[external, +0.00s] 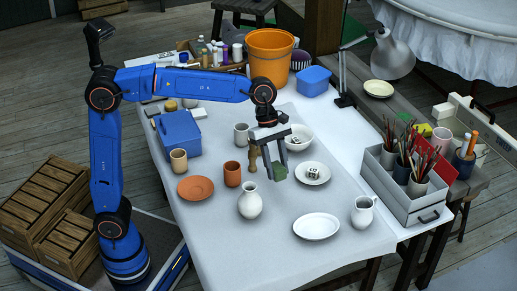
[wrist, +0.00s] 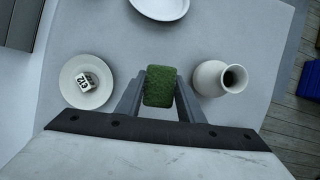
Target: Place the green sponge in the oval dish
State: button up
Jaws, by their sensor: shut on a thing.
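The green sponge (wrist: 160,86) is held between the two fingers of my gripper (wrist: 160,95), which is shut on it. In the external view the sponge (external: 278,171) hangs at the fingertips of my gripper (external: 279,166), above the table between the white vase and a plate with a small cube. The white oval dish (external: 316,227) lies nearer the front of the table, to the right of the sponge, and looks empty. In the wrist view part of the oval dish (wrist: 160,6) shows at the top edge, ahead of the sponge and apart from it.
A white vase (external: 250,202) stands left of the oval dish, and a white pitcher (external: 362,212) stands right of it. The plate (external: 323,179) holding a cube lies behind it. A terracotta saucer (external: 195,188) and cup (external: 232,174) are farther left. The front table area is clear.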

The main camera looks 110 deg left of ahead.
jog(key=w+d+r, duration=0.1)
jog(key=w+d, duration=0.3)
jog(key=w, duration=0.4)
jog(key=m, duration=0.2)
send_over(318, 234)
jog(key=s+a, duration=0.1)
jog(key=a, duration=0.1)
jog(key=f, duration=0.9)
jog(key=shift+d+f, duration=0.3)
jog(key=shift+f, duration=0.05)
jog(key=o, duration=1)
jog(key=shift+f, duration=0.1)
jog(key=v, duration=1.2)
jog(key=shift+a, duration=0.2)
jog(key=shift+w, duration=0.15)
